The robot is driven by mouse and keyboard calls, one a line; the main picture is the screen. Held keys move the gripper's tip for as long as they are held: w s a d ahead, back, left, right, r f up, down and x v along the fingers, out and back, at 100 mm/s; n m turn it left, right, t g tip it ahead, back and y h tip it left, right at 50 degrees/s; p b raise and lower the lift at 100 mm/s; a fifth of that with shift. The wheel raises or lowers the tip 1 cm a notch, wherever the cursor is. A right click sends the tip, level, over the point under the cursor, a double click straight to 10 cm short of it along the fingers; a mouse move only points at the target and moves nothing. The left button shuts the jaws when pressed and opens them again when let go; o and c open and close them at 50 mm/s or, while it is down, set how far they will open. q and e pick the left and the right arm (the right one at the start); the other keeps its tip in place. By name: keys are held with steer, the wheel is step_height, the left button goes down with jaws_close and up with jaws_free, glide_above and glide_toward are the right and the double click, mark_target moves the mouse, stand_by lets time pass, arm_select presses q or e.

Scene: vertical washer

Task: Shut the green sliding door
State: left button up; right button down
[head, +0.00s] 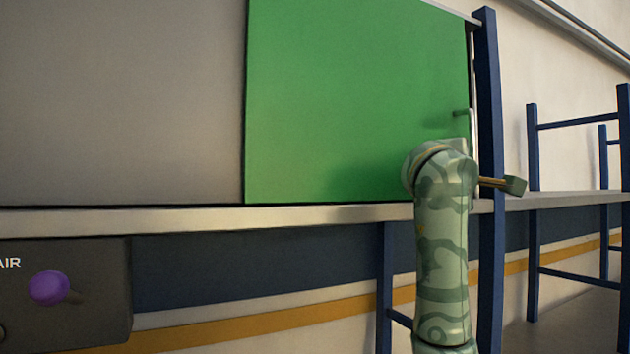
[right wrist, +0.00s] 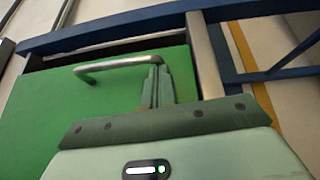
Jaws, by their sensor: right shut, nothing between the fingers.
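The green sliding door (head: 340,90) is a flat panel in the middle and right of the head view. Its metal bar handle (head: 461,112) is near its right edge. In the right wrist view the door (right wrist: 40,110) lies behind my gripper, and the bent handle (right wrist: 115,65) stands out from it. My right gripper (right wrist: 155,85) is shut and empty, its fingers close to the handle's right end in that view; I cannot tell whether they touch. In the head view my right forearm hides the fingers. My left gripper is not in view.
A grey panel (head: 120,100) is left of the door. A light ledge (head: 200,217) runs below. A blue post (head: 488,120) stands just right of the door, with a narrow dark strip between them in the wrist view. A purple-knobbed control (head: 48,288) is at lower left.

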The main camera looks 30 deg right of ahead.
steer(key=d, duration=0.6)
steer(key=shift+d, duration=0.15)
stand_by(0.3)
